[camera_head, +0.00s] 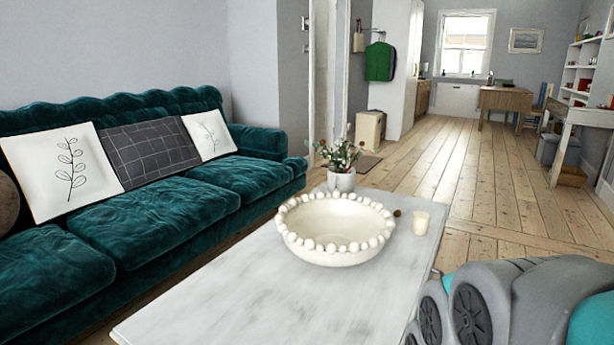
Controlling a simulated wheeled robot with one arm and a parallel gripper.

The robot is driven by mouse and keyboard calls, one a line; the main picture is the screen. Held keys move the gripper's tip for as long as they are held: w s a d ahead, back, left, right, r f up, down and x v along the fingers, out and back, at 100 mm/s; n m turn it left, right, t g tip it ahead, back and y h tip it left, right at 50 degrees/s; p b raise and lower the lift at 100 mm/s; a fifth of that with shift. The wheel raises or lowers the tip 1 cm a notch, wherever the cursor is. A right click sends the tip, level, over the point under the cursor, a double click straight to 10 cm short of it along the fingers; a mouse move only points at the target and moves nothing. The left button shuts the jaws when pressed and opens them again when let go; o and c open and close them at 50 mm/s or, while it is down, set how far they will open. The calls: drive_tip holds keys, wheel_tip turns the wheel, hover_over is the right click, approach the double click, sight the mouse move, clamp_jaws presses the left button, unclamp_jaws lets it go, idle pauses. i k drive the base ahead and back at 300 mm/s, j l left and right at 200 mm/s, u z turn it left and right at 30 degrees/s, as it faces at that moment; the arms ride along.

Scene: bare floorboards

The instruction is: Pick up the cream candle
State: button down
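The cream candle (421,223) is a small, short cylinder. It stands upright on the right far part of a whitewashed coffee table (215,290), close to the table's right edge. It is just right of a large cream bowl with a beaded rim (336,241), with a small gap between them. Grey and teal parts of my arm fill the lower right corner, in front of the table's right side. My gripper's fingers do not show.
A potted plant (342,180) stands behind the bowl, and a small brown round thing (397,213) lies beside the candle. A teal sofa (180,215) runs along the left. Open floorboards (460,180) lie beyond the table, with a desk (585,117) at right.

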sight(420, 223)
drive_tip(key=i+l+u, duration=0.15)
drive_tip(key=l, duration=0.45)
drive_tip(key=i+l+u, duration=0.15)
drive_tip(key=l, duration=0.45)
drive_tip(key=i+l+u, duration=0.15)
drive_tip(key=l, duration=0.5)
drive_tip(key=i+l+u, duration=0.2)
drive_tip(key=l, duration=0.45)
drive_tip(key=l+u, duration=0.15)
drive_tip(key=l, duration=0.5)
drive_tip(key=i, duration=0.05)
